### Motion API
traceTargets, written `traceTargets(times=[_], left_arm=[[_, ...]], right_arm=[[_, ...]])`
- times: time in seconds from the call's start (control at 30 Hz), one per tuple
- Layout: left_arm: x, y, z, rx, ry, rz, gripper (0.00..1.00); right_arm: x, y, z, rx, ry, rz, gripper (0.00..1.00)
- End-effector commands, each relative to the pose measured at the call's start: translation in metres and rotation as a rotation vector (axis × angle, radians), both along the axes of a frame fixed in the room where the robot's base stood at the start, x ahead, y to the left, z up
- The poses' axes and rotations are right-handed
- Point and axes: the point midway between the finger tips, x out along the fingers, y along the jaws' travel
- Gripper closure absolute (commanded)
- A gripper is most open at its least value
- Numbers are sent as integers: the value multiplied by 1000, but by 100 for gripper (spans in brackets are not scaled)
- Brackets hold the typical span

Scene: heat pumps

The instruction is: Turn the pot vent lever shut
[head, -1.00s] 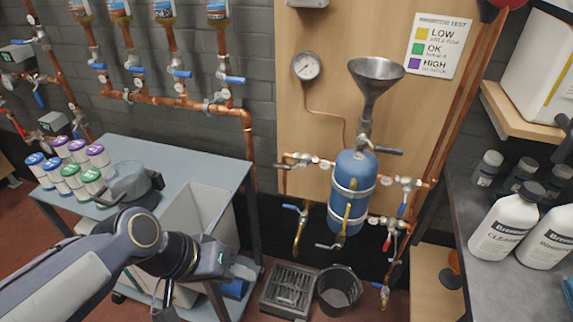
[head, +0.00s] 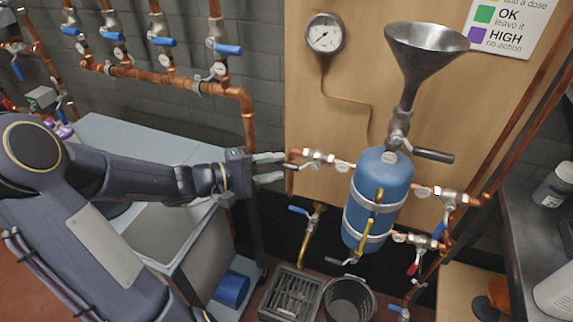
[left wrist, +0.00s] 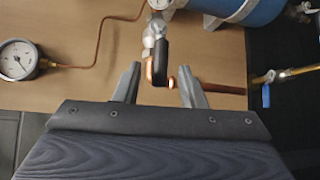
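The pot (head: 378,185) is a blue upright cylinder with pale bands, fixed to the wooden board under a metal funnel (head: 425,55). My left gripper (head: 284,168) is left of the pot, by the upper-left valve (head: 316,157). In the left wrist view my gripper (left wrist: 158,85) is open, with a black lever (left wrist: 162,62) on a metal valve between its fingertips. I cannot tell whether the fingers touch it. Another black lever (head: 433,155) sticks out right below the funnel. A yellow lever (head: 378,205) is on the pot's front. Which lever is the vent is not marked.
A gauge (head: 325,36) hangs on the board upper left. A lower-left valve with a blue handle (head: 298,210) sits close below my gripper. Copper pipes (head: 248,125) run left. A grate (head: 291,295) and a black bucket (head: 349,300) stand on the floor.

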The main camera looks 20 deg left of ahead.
Motion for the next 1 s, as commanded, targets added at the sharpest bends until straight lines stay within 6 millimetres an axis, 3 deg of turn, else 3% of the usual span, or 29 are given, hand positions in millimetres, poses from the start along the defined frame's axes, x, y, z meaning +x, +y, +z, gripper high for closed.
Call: traceTargets(times=[0.2, 0.57, 0.83, 1.0], left_arm=[[20, -19, -4, -2, 0, -3, 63], [24, -23, -5, 1, 1, -1, 63], [24, -23, -5, 0, 2, -1, 98], [24, -23, -5, 0, 2, -1, 100]], right_arm=[[0, 0, -3, 0, 0, 0, 64], [0, 0, -4, 0, 0, 0, 64], [0, 0, -4, 0, 0, 0, 64], [0, 0, -4, 0, 0, 0, 64]])
